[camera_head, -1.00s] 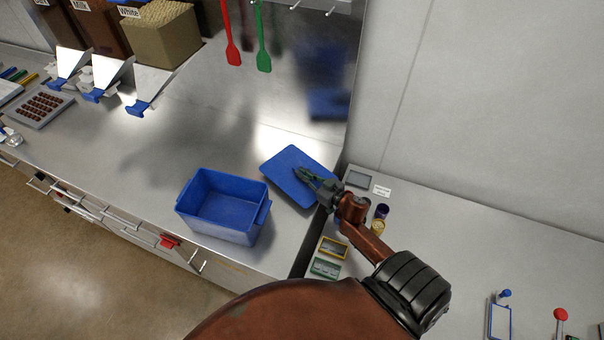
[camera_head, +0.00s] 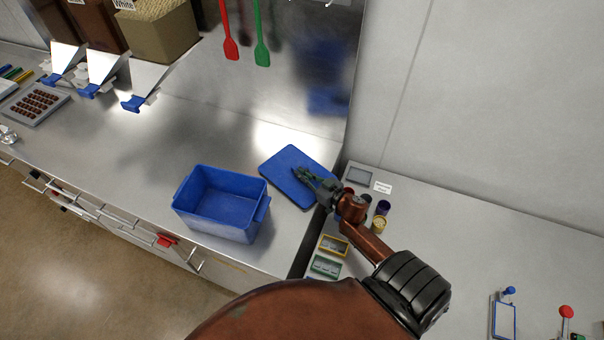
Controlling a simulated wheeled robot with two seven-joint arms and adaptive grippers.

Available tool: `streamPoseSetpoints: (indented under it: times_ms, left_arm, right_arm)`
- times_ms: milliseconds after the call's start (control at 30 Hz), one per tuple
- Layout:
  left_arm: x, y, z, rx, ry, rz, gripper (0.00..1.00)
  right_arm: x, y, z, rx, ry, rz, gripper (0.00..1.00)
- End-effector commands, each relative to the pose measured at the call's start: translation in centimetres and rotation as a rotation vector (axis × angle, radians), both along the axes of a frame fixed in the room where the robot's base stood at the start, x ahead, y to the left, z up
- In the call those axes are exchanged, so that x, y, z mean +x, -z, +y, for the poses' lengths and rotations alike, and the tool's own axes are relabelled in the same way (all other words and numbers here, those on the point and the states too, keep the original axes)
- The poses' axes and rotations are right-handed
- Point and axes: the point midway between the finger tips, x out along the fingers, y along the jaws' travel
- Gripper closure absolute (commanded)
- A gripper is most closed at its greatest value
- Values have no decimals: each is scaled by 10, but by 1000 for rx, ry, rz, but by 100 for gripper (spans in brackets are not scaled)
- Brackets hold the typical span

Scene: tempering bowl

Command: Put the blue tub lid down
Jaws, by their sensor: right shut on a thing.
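The blue tub lid (camera_head: 284,166) is a flat blue panel at the back right of the steel counter, to the right of the tub. My right gripper (camera_head: 300,174) is over the lid's right part and shut on it; the fingers hide the gripped spot. I cannot tell whether the lid touches the counter. The blue tub (camera_head: 222,200) stands open and looks empty at the counter's front edge, apart from the lid. My left gripper is out of view.
The steel counter (camera_head: 140,150) is clear left of the tub. A red spatula (camera_head: 230,48) and a green spatula (camera_head: 261,54) hang behind.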

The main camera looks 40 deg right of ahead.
Motion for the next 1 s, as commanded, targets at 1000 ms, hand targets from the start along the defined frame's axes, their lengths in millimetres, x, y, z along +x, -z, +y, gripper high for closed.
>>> streamPoseSetpoints:
  times_ms: [1000]
  left_arm:
    - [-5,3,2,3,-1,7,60]
  right_arm:
    - [-10,6,-1,0,1,3,71]
